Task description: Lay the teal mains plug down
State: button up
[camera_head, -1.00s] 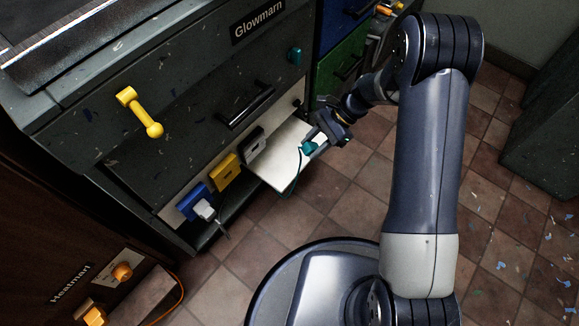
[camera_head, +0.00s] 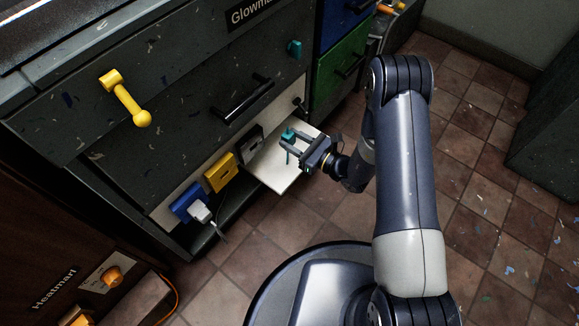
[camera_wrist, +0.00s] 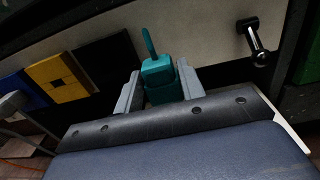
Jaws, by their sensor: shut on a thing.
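The teal mains plug (camera_head: 288,136) is between the fingers of my gripper (camera_head: 290,145), over the white shelf (camera_head: 282,178) that juts out from the cabinet's lower front. My gripper is shut on the plug. Whether the plug touches the shelf cannot be told.
Black (camera_head: 248,145), yellow (camera_head: 220,173) and blue (camera_head: 187,203) sockets line the pale strip left of the shelf. A white plug (camera_head: 200,211) is at the blue one. A dark knob (camera_head: 299,103) is at the strip's right end. The yellow lever (camera_head: 125,98) and black handle (camera_head: 241,100) stick out above.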

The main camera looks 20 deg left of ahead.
jog(key=shift+w+d+f+m+t+b, duration=0.1)
jog(key=shift+f+m+t+b, duration=0.2)
jog(key=shift+f+t, duration=0.3)
notch_tip(320, 180, down, 9)
jog(key=b, duration=0.4)
jog(key=shift+f, duration=0.2)
jog(key=shift+r, duration=0.1)
jog(key=o, duration=1.1)
jog(key=shift+c, duration=0.2)
jog(key=p+v, duration=0.3)
jog(key=v, duration=0.9)
jog(key=shift+r, duration=0.15)
